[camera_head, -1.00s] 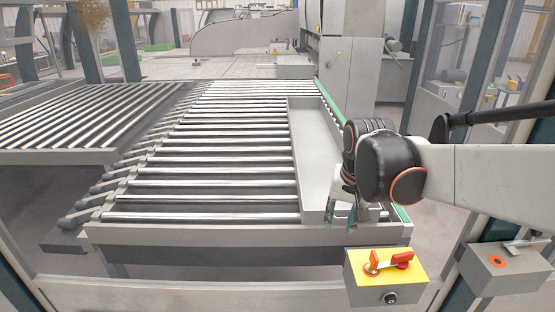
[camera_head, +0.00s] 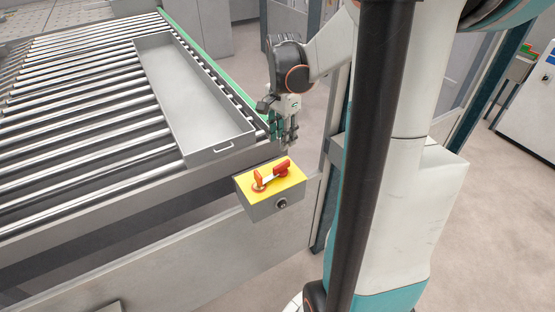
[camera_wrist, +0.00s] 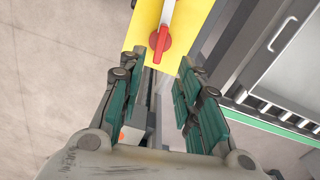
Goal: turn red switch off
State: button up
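The red switch (camera_head: 271,176) is a rotary handle on the yellow top of a grey box (camera_head: 277,204) at the conveyor's front right corner. In the wrist view, a red end of the switch (camera_wrist: 160,41) and a grey bar show at top centre, on the yellow face (camera_wrist: 190,22). My gripper (camera_head: 287,141) hangs fingers-down just behind and above the box in the head view, apart from the switch. In the wrist view its two fingers (camera_wrist: 158,88) are spread, with nothing between them. The rest of the switch is cut off by that view's top edge.
A grey tray with a handle (camera_head: 190,95) lies on the roller conveyor (camera_head: 90,125), left of my gripper. A green strip (camera_head: 205,60) runs along the conveyor's right side. A frame post (camera_head: 335,150) stands right of the box. Floor is open at far right.

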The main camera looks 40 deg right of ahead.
aim_at(282, 164)
notch_tip(282, 164, down, 11)
jog(key=shift+r+b, duration=0.1)
jog(key=shift+b, duration=0.65)
grip_shut()
